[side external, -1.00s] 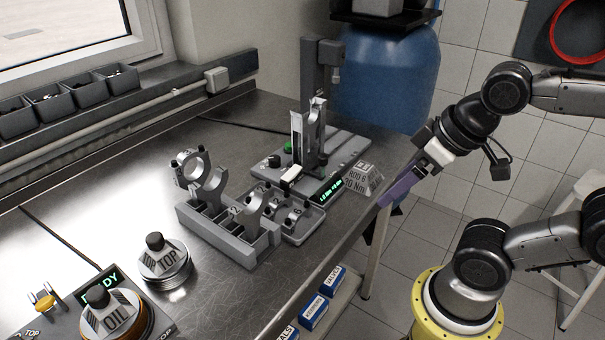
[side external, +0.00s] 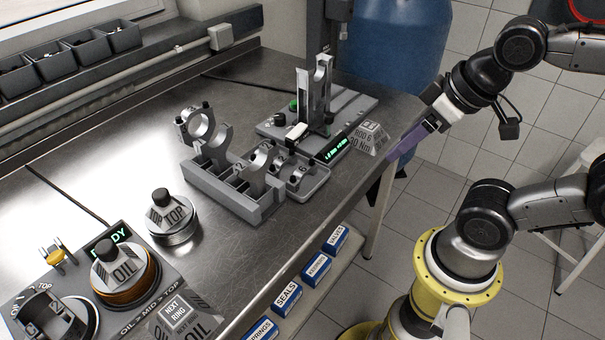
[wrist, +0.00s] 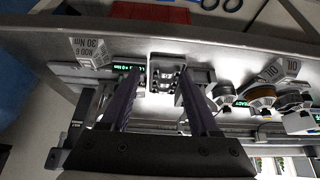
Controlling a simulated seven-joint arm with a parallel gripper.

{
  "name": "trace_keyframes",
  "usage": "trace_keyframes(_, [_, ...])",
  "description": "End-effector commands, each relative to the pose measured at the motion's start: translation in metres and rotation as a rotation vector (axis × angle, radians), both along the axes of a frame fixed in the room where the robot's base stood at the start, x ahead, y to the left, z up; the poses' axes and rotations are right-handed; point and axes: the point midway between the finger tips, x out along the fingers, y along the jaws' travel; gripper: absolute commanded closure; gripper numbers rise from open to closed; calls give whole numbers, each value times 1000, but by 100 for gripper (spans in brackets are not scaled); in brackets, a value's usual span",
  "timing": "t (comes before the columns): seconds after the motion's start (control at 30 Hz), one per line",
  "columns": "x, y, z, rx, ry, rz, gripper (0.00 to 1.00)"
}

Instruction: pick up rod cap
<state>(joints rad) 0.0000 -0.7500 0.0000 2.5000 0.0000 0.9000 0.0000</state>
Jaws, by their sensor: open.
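Small grey rod caps (side external: 297,176) lie in a shallow grey tray (side external: 318,188) at the right end of the rod rack (side external: 225,196). Larger grey connecting rods (side external: 200,124) stand in the rack. My gripper (side external: 394,157) has purple fingers. It is open and empty, past the bench's right edge, to the right of the tray and apart from it. In the wrist view, the two fingers frame an empty gap (wrist: 160,76), with the rack and tray area (wrist: 166,56) seen beyond. The single caps are hard to tell apart there.
A press-like station (side external: 352,104) with a green display stands behind the tray. A "ROD 6 30 Nm" block (side external: 371,138) sits between the tray and my gripper. Pistons or cans (side external: 172,215) stand at the front left.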

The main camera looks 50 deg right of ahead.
Motion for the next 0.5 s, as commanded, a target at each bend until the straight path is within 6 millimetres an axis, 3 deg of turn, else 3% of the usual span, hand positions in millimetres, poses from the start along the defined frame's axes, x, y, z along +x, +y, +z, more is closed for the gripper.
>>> trace_keyframes(0.27, [0,0,0,10,0,-19,38])
trace_keyframes(0.4, [-2,0,1,81,13,-154,38])
trace_keyframes(0.5, [3,0,15,176,10,-333,38])
